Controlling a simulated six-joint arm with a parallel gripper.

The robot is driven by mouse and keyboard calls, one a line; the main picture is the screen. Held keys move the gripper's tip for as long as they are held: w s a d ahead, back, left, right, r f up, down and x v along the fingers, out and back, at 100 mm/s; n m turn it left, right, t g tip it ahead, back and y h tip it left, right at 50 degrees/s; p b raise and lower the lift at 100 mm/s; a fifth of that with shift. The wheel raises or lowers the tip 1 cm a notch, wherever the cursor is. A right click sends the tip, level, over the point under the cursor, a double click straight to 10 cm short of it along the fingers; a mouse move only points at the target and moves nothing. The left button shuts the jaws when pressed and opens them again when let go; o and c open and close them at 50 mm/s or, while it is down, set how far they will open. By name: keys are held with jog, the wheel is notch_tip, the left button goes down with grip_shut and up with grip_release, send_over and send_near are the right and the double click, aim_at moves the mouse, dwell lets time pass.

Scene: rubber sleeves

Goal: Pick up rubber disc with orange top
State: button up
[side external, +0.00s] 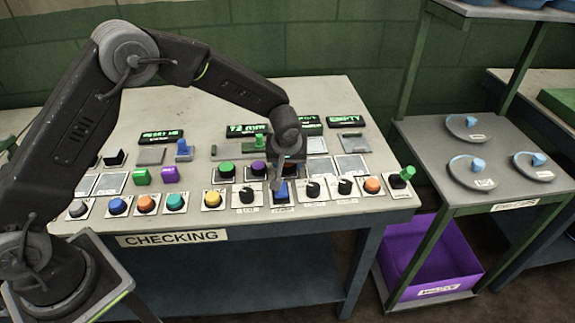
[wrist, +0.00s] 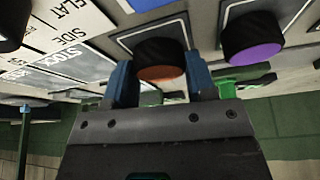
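In the wrist view my gripper's two blue fingers (wrist: 158,78) stand apart, one on each side of the orange top. I cannot tell whether the fingertips touch the disc or are still above it.
A purple-topped disc (wrist: 252,42) sits close beside the orange one, with a green-topped disc (side external: 226,167) farther left. Several coloured buttons (side external: 174,202) and knobs line the front of the checking table (side external: 230,92). A shelf (side external: 520,198) with blue-knobbed discs stands at right.

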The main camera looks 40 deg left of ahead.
jog(key=shift+c, duration=1.3)
jog(key=shift+r, duration=0.1)
